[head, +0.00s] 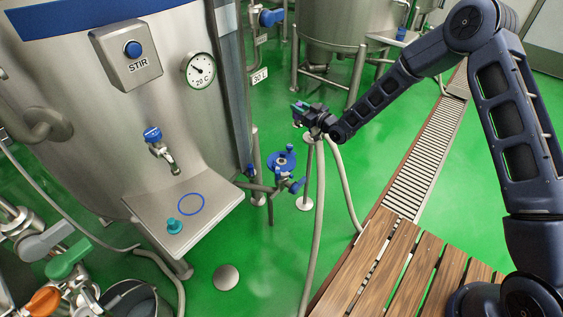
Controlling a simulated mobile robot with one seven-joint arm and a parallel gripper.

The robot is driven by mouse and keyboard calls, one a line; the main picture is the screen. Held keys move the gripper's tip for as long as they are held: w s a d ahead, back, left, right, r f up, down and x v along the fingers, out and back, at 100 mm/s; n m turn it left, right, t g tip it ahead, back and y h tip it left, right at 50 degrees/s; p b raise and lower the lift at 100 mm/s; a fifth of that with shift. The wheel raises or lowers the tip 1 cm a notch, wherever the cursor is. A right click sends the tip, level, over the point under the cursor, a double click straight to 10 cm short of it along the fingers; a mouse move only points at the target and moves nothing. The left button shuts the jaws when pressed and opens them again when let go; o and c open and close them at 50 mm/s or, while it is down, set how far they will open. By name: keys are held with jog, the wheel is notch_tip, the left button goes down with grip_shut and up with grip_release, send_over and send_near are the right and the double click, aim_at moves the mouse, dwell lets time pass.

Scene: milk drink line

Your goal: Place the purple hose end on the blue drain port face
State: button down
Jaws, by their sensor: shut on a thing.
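My gripper (303,112) is high and just right of the blue drain port, apart from it in the picture. It is shut on what looks like the hose end, mostly hidden by the jaws; no purple shows clearly. A grey hose (319,215) hangs from near the gripper toward the floor. The blue drain port (281,162) has a round face turned upward, with blue knobs around it, on steel pipework beside the big tank. Its face looks uncovered.
A steel shelf (222,207) with a blue ring and a teal knob juts from the tank (70,80) at left. A thin steel post (308,180) stands right of the port. A slatted drain channel (412,170) and wooden slats (372,265) lie at right. Green floor is open between.

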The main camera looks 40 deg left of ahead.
jog(key=s+a+n+g, duration=0.1)
jog(key=s+a+g, duration=0.1)
jog(key=s+a, duration=0.3)
jog(key=f, duration=0.6)
jog(key=s+f, duration=0.1)
jog(key=f, duration=0.5)
jog(key=d+f, duration=0.1)
jog(key=f, duration=0.6)
jog(key=shift+s+d+f, duration=0.1)
jog(key=shift+s, duration=0.1)
jog(key=shift+f, duration=0.1)
jog(key=c, duration=1.2)
grip_release()
jog(key=shift+d, duration=0.15)
jog(key=d, duration=1.1)
jog(key=shift+d, duration=0.35)
